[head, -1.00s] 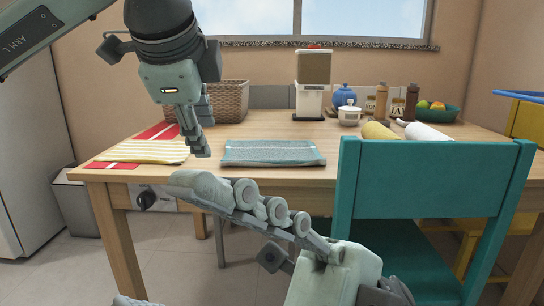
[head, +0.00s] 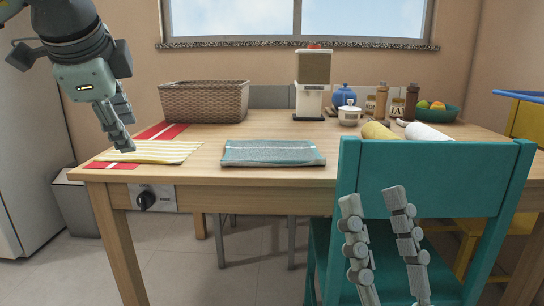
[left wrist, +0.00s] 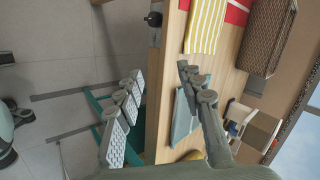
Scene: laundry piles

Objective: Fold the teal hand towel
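The teal hand towel (head: 272,153) lies as a flat, neat rectangle with a pale stripe near the front middle of the wooden table (head: 215,170). It also shows in the left wrist view (left wrist: 184,122), partly behind a finger. My right gripper (head: 372,197) is low at the right, fingers up and spread, empty, in front of the teal chair.
A yellow-striped cloth (head: 165,152) and a red cloth (head: 160,131) lie on the left, by a wicker basket (head: 205,102). A dispenser (head: 312,85), jars and a fruit bowl (head: 438,111) stand behind. A teal chair (head: 440,180) blocks the front right. Rolled cloths (head: 428,131) lie behind it.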

